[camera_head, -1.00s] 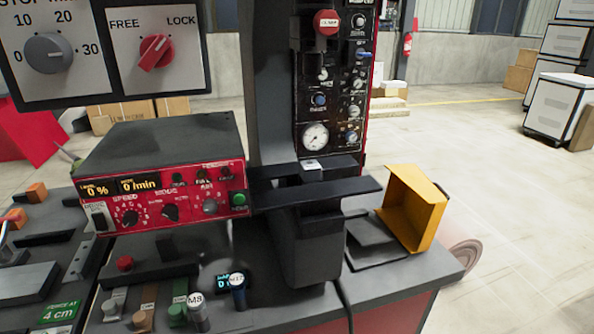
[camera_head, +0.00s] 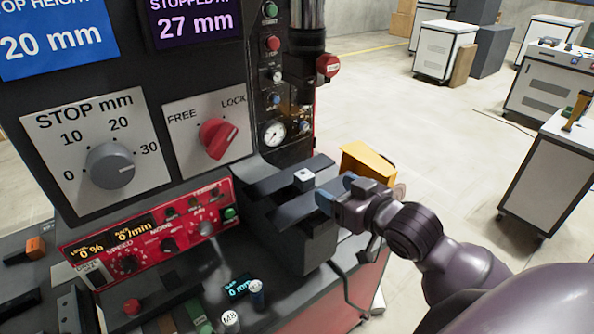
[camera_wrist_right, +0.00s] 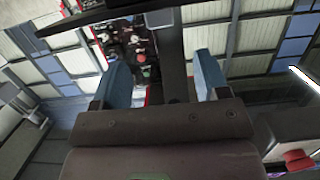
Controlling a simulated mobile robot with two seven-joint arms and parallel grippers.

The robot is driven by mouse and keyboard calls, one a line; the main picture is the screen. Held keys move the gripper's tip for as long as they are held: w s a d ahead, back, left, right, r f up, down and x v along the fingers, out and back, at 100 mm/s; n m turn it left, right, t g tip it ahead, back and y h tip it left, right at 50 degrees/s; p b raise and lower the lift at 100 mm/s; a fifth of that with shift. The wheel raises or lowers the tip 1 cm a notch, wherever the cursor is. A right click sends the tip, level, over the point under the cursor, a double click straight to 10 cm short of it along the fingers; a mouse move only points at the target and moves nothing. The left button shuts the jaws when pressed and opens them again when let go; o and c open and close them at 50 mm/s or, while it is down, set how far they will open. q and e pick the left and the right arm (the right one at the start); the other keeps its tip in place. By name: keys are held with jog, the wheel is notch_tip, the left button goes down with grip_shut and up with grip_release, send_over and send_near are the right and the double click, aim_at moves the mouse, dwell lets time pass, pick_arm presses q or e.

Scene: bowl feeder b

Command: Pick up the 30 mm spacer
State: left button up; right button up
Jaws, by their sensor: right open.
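I cannot pick out a piece clearly marked as the 30 mm spacer. A small silver block with a light top (camera_head: 304,177) sits on the black ledge of the press; I cannot tell whether it is the spacer. My right gripper (camera_head: 335,193) comes in from the right and is just right of that ledge, its blue fingertips apart and nothing visible between them. The right wrist view also shows the open gripper (camera_wrist_right: 162,85), with the machine beyond its fingers. My left gripper is not in view.
The red control unit (camera_head: 160,240) and knob panels stand left of the ledge. A yellow bin (camera_head: 367,163) is behind my right gripper. Two capped pieces (camera_head: 243,305) stand at the front of the bench.

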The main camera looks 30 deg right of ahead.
aim_at(308, 177)
jog(key=x, duration=0.3)
jog(key=shift+w+d+f, duration=0.1)
jog(key=shift+w, duration=0.2)
jog(key=shift+p+x, duration=0.7)
jog(key=shift+x, duration=2.35)
jog(key=shift+f, duration=0.15)
jog(key=shift+a, duration=0.2)
jog(key=c, duration=1)
jog(key=shift+c, duration=0.2)
